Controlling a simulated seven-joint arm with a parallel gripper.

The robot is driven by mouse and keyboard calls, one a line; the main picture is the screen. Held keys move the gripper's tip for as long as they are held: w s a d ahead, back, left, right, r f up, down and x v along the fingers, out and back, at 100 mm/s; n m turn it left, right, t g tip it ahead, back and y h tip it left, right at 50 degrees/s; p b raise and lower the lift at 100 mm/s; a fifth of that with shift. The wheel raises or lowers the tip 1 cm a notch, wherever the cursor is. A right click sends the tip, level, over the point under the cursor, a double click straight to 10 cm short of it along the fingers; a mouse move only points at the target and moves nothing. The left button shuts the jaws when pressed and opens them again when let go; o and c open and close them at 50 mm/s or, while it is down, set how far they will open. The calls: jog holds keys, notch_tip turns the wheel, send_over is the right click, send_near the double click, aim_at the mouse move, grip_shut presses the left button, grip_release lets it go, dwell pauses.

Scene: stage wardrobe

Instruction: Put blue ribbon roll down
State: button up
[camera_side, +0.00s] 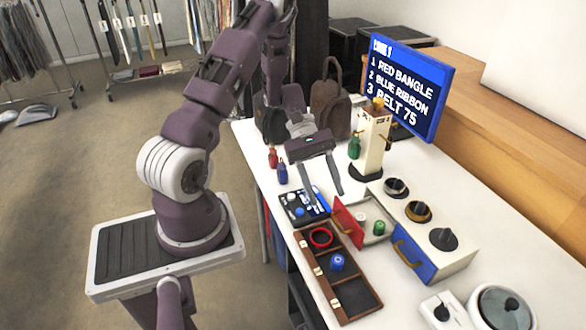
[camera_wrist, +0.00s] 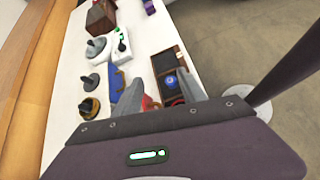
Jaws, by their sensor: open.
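The blue ribbon roll (camera_side: 337,262) rests in the middle compartment of the wooden tray (camera_side: 324,286); it also shows in the wrist view (camera_wrist: 172,81). A red bangle (camera_side: 320,237) lies in the tray's far compartment, and the near compartment is empty. My gripper (camera_side: 328,197) is open and empty, above the table beyond the tray and apart from the roll. In the wrist view its two fingers (camera_wrist: 158,90) are spread, with the roll showing beyond them.
A red-fronted drawer (camera_side: 348,224) stands open with a green roll (camera_side: 379,227) inside. A blue-fronted drawer (camera_side: 414,262) is beside it. A dark case of small items (camera_side: 303,207) lies beyond the tray. A post (camera_side: 372,145), bottles (camera_side: 282,172) and bags (camera_side: 328,105) stand farther back.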

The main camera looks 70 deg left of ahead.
jog(key=s+d+r+m+g+y, duration=0.1)
jog(key=d+r+m+y, duration=0.15)
jog(key=r, duration=0.25)
jog(key=s+d+r+m+y, duration=0.1)
jog(key=d+r+m, duration=0.2)
jog(key=r, duration=0.3)
jog(key=s+d+r+m+t+y, duration=0.4)
jog(key=s+r+m+t+y, duration=0.2)
jog(key=s+r+m, duration=0.4)
jog(key=shift+s+r+y, duration=0.55)
jog(key=shift+s+r, duration=0.2)
jog(key=shift+s, duration=0.3)
jog(key=shift+d, duration=0.1)
